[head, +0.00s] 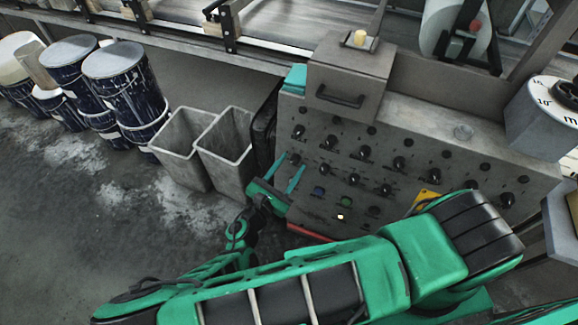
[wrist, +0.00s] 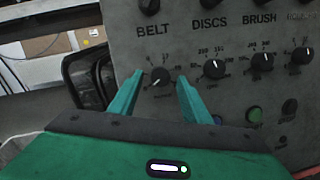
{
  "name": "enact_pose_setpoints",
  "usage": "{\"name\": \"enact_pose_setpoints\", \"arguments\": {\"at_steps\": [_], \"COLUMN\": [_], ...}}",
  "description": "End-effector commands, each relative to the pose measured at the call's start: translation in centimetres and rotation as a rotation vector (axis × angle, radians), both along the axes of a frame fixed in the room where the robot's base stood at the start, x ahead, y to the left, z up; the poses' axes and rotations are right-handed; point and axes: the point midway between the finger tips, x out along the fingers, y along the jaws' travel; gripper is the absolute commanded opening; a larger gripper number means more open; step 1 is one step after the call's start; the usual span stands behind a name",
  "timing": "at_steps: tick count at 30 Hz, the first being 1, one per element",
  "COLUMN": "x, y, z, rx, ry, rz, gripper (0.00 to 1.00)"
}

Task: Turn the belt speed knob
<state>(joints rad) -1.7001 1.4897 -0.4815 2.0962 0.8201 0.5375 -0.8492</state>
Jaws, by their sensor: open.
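The grey control panel (head: 420,145) carries rows of black knobs. In the wrist view a black knob with a white pointer and a printed scale (wrist: 160,76) sits below the word BELT. My green gripper (wrist: 158,77) is open, with one finger to each side of this knob in the picture. The pointer slants toward the lower left. I cannot tell whether the fingers touch the knob or how deep they reach. In the head view my gripper (head: 284,170) is at the panel's left end, by the leftmost knob (head: 295,159) of a lower row.
Neighbouring knobs sit to the right under DISCS (wrist: 214,69) and BRUSH (wrist: 262,62), and another knob (wrist: 149,6) is above BELT. Green (head: 345,202) and blue (head: 319,191) buttons are below. Two grey bins (head: 226,150) and dark drums (head: 122,90) stand left.

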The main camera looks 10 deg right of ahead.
Motion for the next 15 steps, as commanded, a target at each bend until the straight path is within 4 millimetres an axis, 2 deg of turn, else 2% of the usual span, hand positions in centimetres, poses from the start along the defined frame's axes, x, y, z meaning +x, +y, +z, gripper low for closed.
{"name": "enact_pose_setpoints", "arguments": {"at_steps": [5, 10, 15], "x": [0.0, -0.01, -0.01], "y": [0.01, 0.03, 0.06], "z": [0.0, 0.01, 0.01], "rx": [0.0, 0.0, 0.002], "ry": [0.0, 0.0, -0.002], "rz": [0.0, 0.0, 0.0], "gripper": [0.44, 0.03, 0.03]}}
